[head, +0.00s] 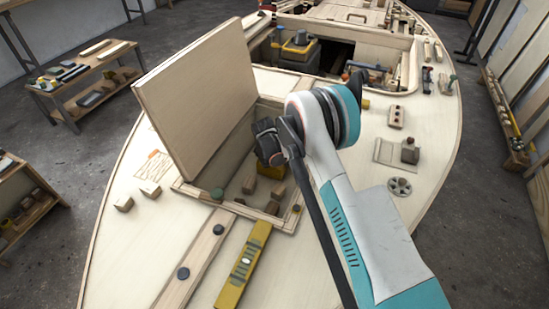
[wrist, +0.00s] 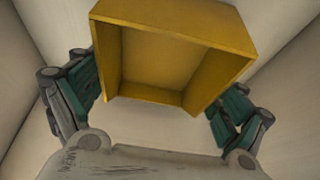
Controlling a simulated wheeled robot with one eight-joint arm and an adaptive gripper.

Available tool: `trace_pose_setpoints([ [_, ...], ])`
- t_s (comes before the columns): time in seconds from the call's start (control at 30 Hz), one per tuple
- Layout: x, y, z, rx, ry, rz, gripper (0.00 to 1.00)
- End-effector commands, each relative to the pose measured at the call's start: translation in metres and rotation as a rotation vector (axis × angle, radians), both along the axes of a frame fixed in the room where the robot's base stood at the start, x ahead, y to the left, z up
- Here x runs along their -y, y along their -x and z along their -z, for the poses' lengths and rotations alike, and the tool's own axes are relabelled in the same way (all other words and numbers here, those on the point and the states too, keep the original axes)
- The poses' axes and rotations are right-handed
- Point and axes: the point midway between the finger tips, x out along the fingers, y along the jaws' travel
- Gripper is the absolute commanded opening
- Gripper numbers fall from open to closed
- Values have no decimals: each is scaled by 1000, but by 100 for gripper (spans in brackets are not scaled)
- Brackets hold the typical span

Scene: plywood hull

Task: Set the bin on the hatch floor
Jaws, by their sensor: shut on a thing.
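The yellow bin (wrist: 170,62) is an open-topped box, seen in the wrist view with its empty inside toward the camera. My gripper (wrist: 160,95) is shut on the bin, with one green-padded finger at each side. In the head view my gripper (head: 268,143) is over the open hatch (head: 290,222) in the plywood deck. Pale walls surround the bin in the wrist view. Whether it touches the hatch floor (wrist: 125,118) cannot be told.
The hatch lid (head: 200,95) stands raised at the opening's left. Small wooden blocks (head: 279,192) show around the hatch. A yellow level (head: 243,266) lies just in front. A larger opening (head: 330,57) with tools is behind.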

Motion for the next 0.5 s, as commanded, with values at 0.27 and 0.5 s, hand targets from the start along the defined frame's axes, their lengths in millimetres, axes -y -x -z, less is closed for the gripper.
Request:
trace_pose_setpoints([
  [0.27,0,0,2,0,0,0,100],
  [0.5,0,0,1,0,0,0,100],
])
